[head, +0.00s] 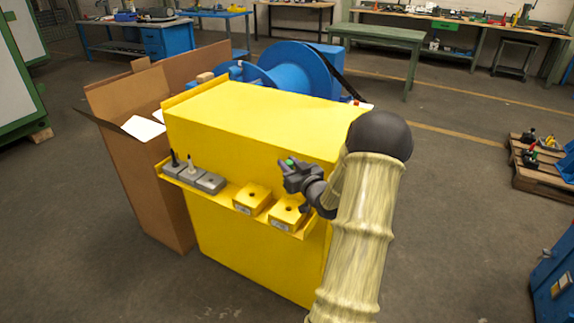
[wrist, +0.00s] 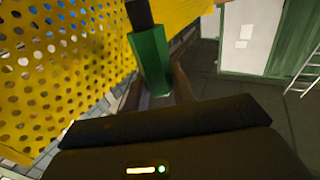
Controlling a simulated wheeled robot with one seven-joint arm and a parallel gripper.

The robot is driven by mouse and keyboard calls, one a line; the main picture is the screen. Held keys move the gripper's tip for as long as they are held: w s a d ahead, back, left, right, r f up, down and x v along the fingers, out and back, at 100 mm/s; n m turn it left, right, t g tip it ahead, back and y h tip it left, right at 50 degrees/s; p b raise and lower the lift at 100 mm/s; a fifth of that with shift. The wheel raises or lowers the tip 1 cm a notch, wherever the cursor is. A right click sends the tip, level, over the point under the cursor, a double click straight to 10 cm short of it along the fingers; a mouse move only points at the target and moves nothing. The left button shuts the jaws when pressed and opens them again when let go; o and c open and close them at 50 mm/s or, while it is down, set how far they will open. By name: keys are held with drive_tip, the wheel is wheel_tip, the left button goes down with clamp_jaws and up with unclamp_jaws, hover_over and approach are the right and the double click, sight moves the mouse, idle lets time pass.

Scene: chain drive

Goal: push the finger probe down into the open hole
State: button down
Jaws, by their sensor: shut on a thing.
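In the wrist view the probe has a green block-shaped grip (wrist: 150,62) and a dark shaft (wrist: 139,14) pointing away from my gripper. Two yellow blocks sit on the yellow shelf: a left block (head: 244,206) and a right block (head: 281,219), each with a dark round hole on top. My gripper is above and apart from the right block. The probe's tip is not visible.
The shelf is fixed to a large yellow guard (head: 265,110). Grey holders (head: 210,184) stand at its left end, with a black probe (head: 174,158) and a pale probe (head: 191,164). A cardboard box (head: 140,170) stands left. The perforated yellow sheet (wrist: 50,75) is close in the wrist view.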

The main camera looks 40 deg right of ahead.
drive_tip(key=shift+f+b, duration=2.4)
drive_tip(key=shift+f, duration=0.45)
drive_tip(key=shift+w+a, duration=0.1)
drive_tip(key=shift+f+b, duration=0.3)
drive_tip(key=shift+b, duration=0.2)
drive_tip(key=shift+f, duration=0.2)
drive_tip(key=shift+f+b, duration=1.95)
drive_tip(key=shift+f, duration=0.25)
